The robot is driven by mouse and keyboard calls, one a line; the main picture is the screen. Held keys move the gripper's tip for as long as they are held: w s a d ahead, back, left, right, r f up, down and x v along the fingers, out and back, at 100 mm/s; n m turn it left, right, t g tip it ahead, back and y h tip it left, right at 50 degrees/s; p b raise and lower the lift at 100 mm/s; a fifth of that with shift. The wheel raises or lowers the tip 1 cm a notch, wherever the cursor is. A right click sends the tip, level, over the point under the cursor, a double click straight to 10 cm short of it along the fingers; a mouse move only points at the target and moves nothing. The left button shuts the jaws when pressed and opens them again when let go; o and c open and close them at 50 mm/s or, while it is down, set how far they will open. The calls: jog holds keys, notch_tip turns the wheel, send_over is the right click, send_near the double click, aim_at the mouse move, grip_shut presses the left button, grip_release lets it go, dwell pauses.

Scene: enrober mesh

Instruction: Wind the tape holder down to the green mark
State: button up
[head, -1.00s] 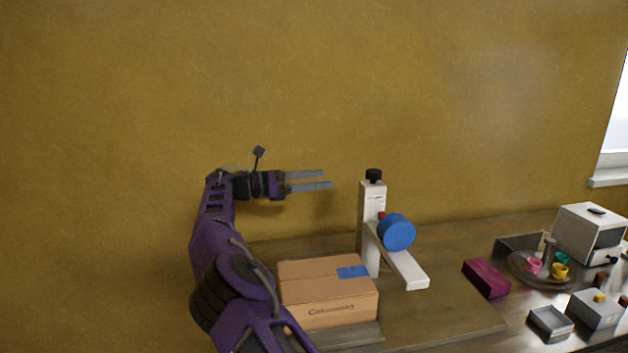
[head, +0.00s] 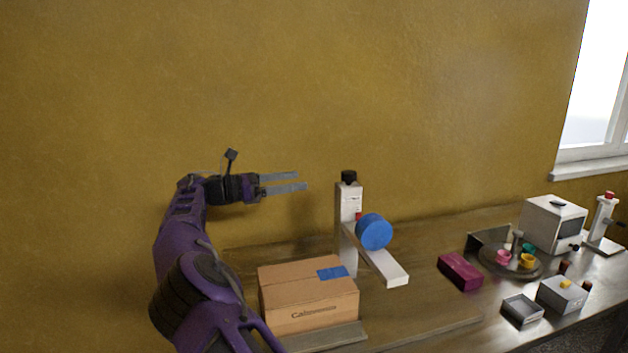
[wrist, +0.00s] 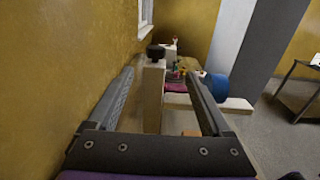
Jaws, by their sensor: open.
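The tape holder (head: 373,232) is a blue round roll on a white upright stand (head: 345,205), with a red part showing beside it. A black knob (head: 348,177) tops the stand. A white arm (head: 390,270) juts forward from the stand's lower part. I cannot make out a green mark. My gripper (head: 303,182) is open and empty, to the left of the knob and about level with it, apart from it. In the wrist view the knob (wrist: 156,51) and stand (wrist: 153,95) appear between my two fingers, ahead of them, and the blue roll (wrist: 217,86) is beyond the right finger.
A cardboard box (head: 308,300) with blue tape sits left of the stand, below my gripper. A magenta block (head: 460,271), a round tray (head: 510,268) with small cups, a white machine (head: 553,224) and grey boxes (head: 563,293) stand to the right. The wall is close behind.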

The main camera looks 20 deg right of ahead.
jog(key=t+b, duration=0.1)
send_near(349, 178)
jog(key=s+d+r, duration=0.1)
jog(key=s+r, duration=0.1)
notch_tip(349, 178, down, 2)
jog(key=a+n+t+y+b, duration=0.1)
jog(key=a+n+t+y, duration=0.1)
jog(key=n+t, duration=0.35)
jog(key=shift+m+t, duration=0.25)
jog(key=shift+t, duration=0.2)
jog(key=x, duration=1)
jog(key=s+x, duration=0.1)
jog(key=x, duration=0.4)
jog(key=shift+w+d+r, duration=0.2)
jog(key=shift+w+d, duration=0.05)
jog(key=shift+d, duration=0.35)
grip_shut()
jog(key=shift+h+p, duration=0.3)
jog(key=shift+p, duration=0.05)
jog(key=shift+r+m+g+p, duration=0.1)
jog(key=shift+m+g+p, duration=0.3)
jog(key=shift+g, duration=0.2)
